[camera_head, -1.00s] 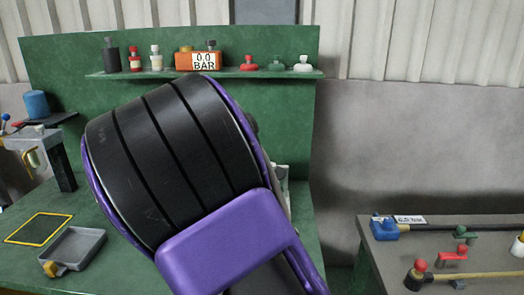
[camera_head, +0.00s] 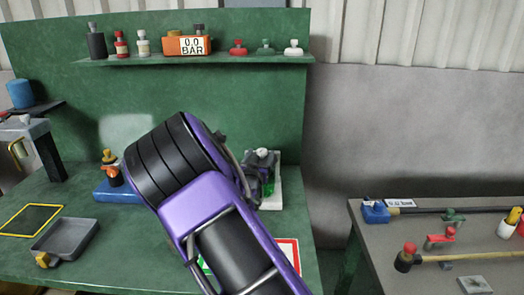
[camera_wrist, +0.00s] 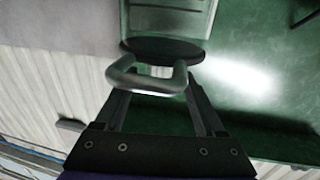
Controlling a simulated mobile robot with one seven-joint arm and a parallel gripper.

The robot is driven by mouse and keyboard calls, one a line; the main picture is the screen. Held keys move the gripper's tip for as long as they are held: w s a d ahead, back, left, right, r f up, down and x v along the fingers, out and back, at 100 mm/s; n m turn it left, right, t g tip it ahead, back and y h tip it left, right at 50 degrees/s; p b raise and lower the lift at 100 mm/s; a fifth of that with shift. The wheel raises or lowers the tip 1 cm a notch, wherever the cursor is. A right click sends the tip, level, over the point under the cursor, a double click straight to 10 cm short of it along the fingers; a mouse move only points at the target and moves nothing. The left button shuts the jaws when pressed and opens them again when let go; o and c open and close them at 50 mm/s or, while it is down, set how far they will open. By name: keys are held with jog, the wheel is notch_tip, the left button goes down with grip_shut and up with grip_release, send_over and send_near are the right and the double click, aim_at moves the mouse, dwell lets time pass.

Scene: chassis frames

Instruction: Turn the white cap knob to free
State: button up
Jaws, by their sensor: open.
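A small white cap (camera_head: 262,152) sits on top of a grey device (camera_head: 258,165) on the green bench, right of my arm. Another white cap-shaped knob (camera_head: 293,47) stands on the shelf; I cannot tell which is the task's knob. In the wrist view my gripper (camera_wrist: 158,91) is open, its two dark fingers apart. A grey loop-shaped handle (camera_wrist: 147,86) shows at the fingertips, with a dark round disc (camera_wrist: 160,47) behind it. A pale patch shows inside the loop; contact is unclear. In the head view my arm hides the gripper.
The shelf (camera_head: 190,61) holds bottles, an orange gauge (camera_head: 186,44) reading 0.0 BAR, and red and green knobs. A blue-based fitting (camera_head: 118,192) and a grey tray (camera_head: 66,240) are on the bench left. A separate table (camera_head: 425,280) with tools stands right, beyond a gap.

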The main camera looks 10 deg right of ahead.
aim_at(261, 153)
jog(key=shift+x, duration=1.65)
grip_shut()
